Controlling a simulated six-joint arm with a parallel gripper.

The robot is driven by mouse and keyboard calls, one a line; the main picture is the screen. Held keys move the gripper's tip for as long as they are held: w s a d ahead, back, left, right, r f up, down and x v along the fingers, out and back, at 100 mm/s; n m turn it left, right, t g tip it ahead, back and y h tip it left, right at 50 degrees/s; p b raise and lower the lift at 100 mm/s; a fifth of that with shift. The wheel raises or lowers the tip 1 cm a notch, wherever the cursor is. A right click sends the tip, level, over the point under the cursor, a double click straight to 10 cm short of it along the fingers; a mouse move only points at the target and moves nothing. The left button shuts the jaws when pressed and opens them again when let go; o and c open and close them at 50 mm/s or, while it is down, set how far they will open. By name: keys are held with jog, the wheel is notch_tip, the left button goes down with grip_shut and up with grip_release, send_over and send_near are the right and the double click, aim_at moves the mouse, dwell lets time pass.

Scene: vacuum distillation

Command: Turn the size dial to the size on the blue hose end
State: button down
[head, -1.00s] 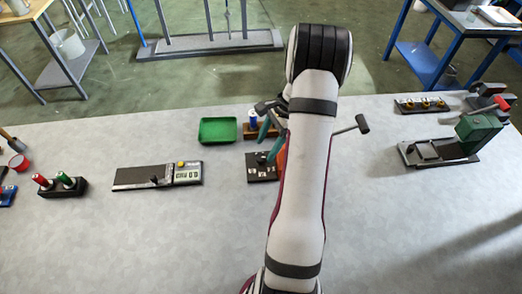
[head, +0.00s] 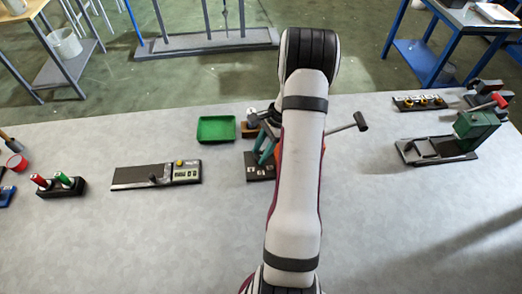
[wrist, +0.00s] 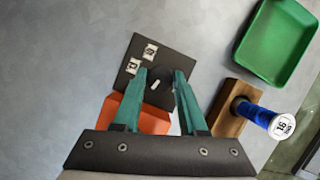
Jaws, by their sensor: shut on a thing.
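The size dial is a black knob (wrist: 159,85) with a white mark on a dark square plate (wrist: 137,57). Two small white number labels show on the plate, too small to read surely; my gripper hides part of it. The plate also shows in the head view (head: 260,172). My gripper (wrist: 161,76) has its teal fingers shut on the knob. The blue hose end (wrist: 262,117) lies on a wooden block (wrist: 228,108), right of the dial in the wrist view. Its white end face carries a number that looks like 16.
A green tray (head: 216,129) stands left of the block. A black instrument with a display (head: 157,174) lies further left. A green machine (head: 473,130) stands at the right. An orange part (wrist: 137,112) shows beside my fingers. The front of the table is clear.

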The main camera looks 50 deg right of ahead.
jog(key=m+t+h, duration=0.1)
jog(key=m, duration=0.4)
jog(key=shift+s, duration=0.1)
jog(key=shift+t, duration=0.3)
jog(key=shift+c, duration=2.2)
grip_release()
jog(key=shift+r, duration=0.1)
jog(key=v, duration=1.5)
jog(key=shift+r, duration=0.3)
jog(key=shift+a, duration=0.1)
